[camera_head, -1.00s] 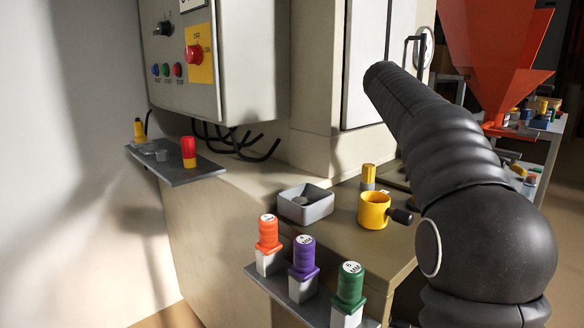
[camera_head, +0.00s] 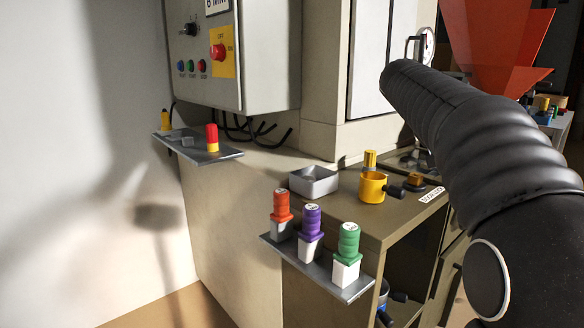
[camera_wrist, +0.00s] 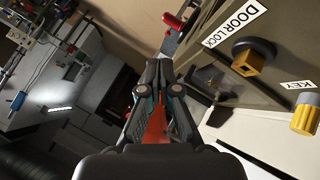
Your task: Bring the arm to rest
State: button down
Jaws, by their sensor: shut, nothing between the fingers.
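My arm (camera_head: 478,130) reaches in from the right side of the head view, and its far end points up and left in front of the machine. My gripper is outside the head view. In the wrist view my gripper (camera_wrist: 157,70) is shut, with nothing held between its fingers. It hangs in free space. A panel with a DOOR LOCK label (camera_wrist: 232,24), a black knob with a yellow block (camera_wrist: 250,62) and a yellow cylinder (camera_wrist: 305,118) lies to its right, apart from the fingers.
A shelf with orange, purple and green bottles (camera_head: 348,242) juts from the machine front. A yellow cup (camera_head: 372,188) and grey tray (camera_head: 313,180) stand on the ledge. A control box (camera_head: 262,50), small side shelf (camera_head: 225,157) and orange hopper (camera_head: 495,40) surround it. Open wall space is left.

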jog(key=s+a+f+n+y, duration=0.1)
jog(key=s+a+f+y, duration=0.2)
jog(key=s+a+f, duration=0.3)
jog(key=s+a+f+n+t+y, duration=0.1)
jog(key=s+a+f+n+y, duration=0.1)
jog(key=s+a+f, duration=0.4)
jog(key=s+a+f+n+t+y, duration=0.1)
jog(key=s+a+f+y, duration=0.3)
jog(key=s+f, duration=0.7)
jog(key=s+a+n, duration=0.1)
jog(key=s+a, duration=0.1)
jog(key=s, duration=0.4)
jog(key=shift+a+f, duration=0.35)
jog(key=shift+f, duration=0.05)
